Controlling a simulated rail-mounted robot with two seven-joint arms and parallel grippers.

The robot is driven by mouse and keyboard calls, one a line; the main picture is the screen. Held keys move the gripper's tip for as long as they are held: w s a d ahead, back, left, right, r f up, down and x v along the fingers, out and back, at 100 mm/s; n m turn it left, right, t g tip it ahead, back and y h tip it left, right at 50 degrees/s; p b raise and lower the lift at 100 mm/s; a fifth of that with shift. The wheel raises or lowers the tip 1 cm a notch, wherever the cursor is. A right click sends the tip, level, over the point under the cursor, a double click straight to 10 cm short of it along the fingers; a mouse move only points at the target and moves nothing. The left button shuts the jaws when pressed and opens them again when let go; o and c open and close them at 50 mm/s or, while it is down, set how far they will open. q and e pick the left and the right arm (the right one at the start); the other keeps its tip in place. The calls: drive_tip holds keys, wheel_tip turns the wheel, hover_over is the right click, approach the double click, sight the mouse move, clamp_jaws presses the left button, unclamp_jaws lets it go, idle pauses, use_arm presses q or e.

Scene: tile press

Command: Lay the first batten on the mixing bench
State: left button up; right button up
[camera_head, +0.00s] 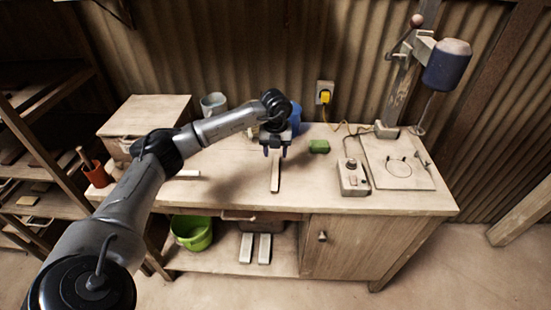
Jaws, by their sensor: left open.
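My left gripper (275,152) is open over the mixing bench (330,198), its fingers pointing down. A pale narrow batten (275,180) lies on the bench, running from under the gripper toward the front edge. The fingers appear on either side of its far end; I cannot tell how high they are above it. Another short pale strip (187,174) lies on the bench to the left, partly hidden by my left arm. Two more pale strips (246,248) (265,249) lie on the shelf under the bench. My right gripper is not in view.
A green sponge-like block (319,146), a control box with a knob (353,178) and a board with a press stand (398,165) occupy the bench's right side. A wooden box (146,115), grey bucket (213,104) and red pot (97,174) stand left. A green bucket (192,233) is below.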

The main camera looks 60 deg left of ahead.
use_arm(q)
drive_tip(key=w+d+f+m+t+h, duration=0.2)
drive_tip(key=d+h, duration=0.2)
drive_tip(key=d, duration=0.7)
drive_tip(key=w+d+f+m+t+h, duration=0.1)
drive_tip(key=w+d+m+t+h, duration=0.2)
drive_tip(key=d, duration=0.9)
drive_tip(key=s+d+r+n+t+h, duration=0.25)
drive_tip(key=d+n+t+h, duration=0.45)
drive_tip(key=d, duration=0.6)
drive_tip(key=s+a+f+n+y, duration=0.2)
drive_tip(key=s+f+n+y, duration=0.4)
drive_tip(key=n+y, duration=0.3)
drive_tip(key=s+a+f+n+y, duration=0.3)
drive_tip(key=s+f+n+y, duration=0.35)
drive_tip(key=n, duration=0.45)
drive_tip(key=s+d+f+g+h, duration=0.1)
drive_tip(key=s+g, duration=0.3)
drive_tip(key=s, duration=0.4)
drive_tip(key=s+d+f+g, duration=0.2)
drive_tip(key=s+f+g, duration=0.2)
drive_tip(key=s, duration=0.5)
drive_tip(key=shift+d+f+n+h+p, duration=0.25)
drive_tip(key=shift+d+n+h+p, duration=0.05)
drive_tip(key=shift+n+h, duration=0.1)
